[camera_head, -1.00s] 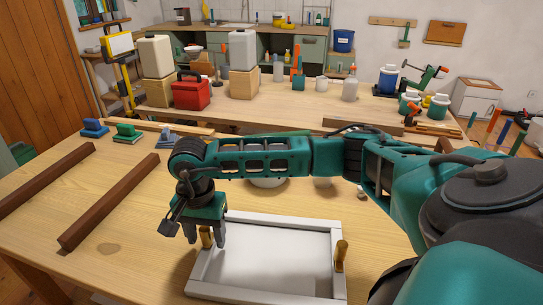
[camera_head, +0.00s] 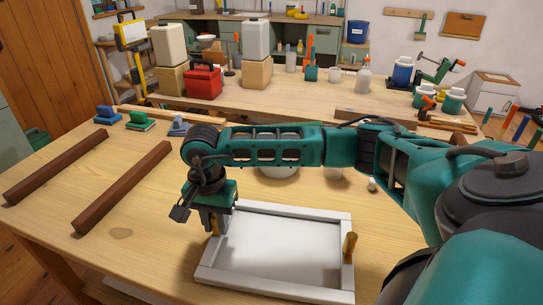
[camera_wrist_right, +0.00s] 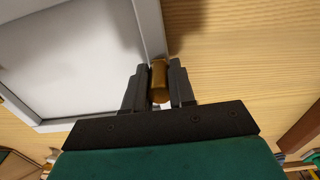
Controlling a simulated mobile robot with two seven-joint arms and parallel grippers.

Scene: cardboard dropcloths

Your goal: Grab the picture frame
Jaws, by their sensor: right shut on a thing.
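The picture frame (camera_head: 346,287) is a shallow white-grey rectangle lying on the near wooden table. It has a brass-coloured handle on its left side and another handle (camera_head: 350,245) on its right side. My right gripper (camera_head: 215,228) points down at the left side of the frame. In the right wrist view, the right gripper (camera_wrist_right: 159,80) is shut on the left handle (camera_wrist_right: 159,82), with a finger on each side of it. The frame's edge (camera_wrist_right: 150,28) runs close beside the fingers. My left gripper is not in view.
Two dark brown wooden bars (camera_head: 125,185) lie on the left of the table (camera_head: 130,255). Several sanding blocks (camera_head: 140,121) sit along its far edge. A second table behind holds a red toolbox (camera_head: 203,84) and white containers. Bare table lies left of the frame.

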